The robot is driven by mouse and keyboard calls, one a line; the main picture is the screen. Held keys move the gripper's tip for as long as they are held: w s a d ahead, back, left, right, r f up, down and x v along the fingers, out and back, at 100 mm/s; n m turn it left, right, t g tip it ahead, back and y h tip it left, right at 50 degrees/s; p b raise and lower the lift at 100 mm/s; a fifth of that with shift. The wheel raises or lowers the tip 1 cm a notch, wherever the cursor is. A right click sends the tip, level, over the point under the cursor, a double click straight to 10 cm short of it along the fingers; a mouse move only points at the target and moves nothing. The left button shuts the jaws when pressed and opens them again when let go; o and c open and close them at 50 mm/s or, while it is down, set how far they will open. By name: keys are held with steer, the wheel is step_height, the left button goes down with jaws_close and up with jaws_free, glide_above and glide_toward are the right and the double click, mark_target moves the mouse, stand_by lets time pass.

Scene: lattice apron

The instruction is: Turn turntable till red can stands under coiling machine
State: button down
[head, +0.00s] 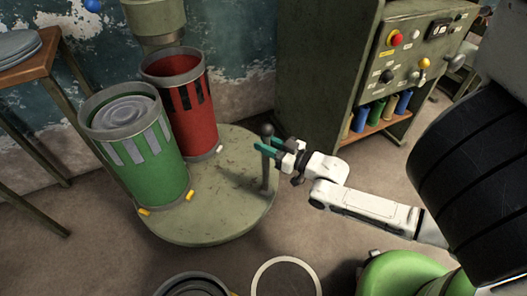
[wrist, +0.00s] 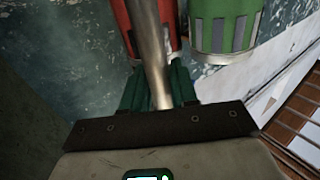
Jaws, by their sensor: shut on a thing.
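The round green turntable (head: 225,215) carries a red can (head: 195,110) at the back and a green can (head: 150,170) at the front left. The green can holds pale coiled material; the red can's inside looks dark. The coiling machine's head (head: 158,22) hangs just above and behind the red can's rim; exact alignment cannot be told. My gripper (head: 268,148) has its teal fingers shut on the turntable's upright post (head: 266,172), below its dark knob. The wrist view shows the post (wrist: 152,50) between the fingers (wrist: 160,88), with the red can (wrist: 122,22) and green can (wrist: 225,28) beyond.
A green cabinet (head: 318,75) with a control panel (head: 405,55) stands right of the turntable. A wooden table (head: 25,65) is at the left. A grey round container (head: 192,285) and a white ring (head: 286,262) lie in front on the floor.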

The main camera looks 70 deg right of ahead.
steer(key=shift+d+n+y+b, duration=0.3)
steer(key=shift+d+y, duration=0.2)
steer(key=shift+d, duration=0.2)
steer(key=c, duration=1)
jaws_free()
steer(key=shift+d, duration=0.1)
steer(key=shift+c, duration=0.2)
steer(key=s+a+p, duration=0.2)
steer(key=s, duration=0.8)
steer(key=shift+s+p, duration=0.3)
steer(key=shift+s, duration=0.05)
steer(key=shift+w+a+f, duration=0.1)
steer(key=shift+a, duration=0.05)
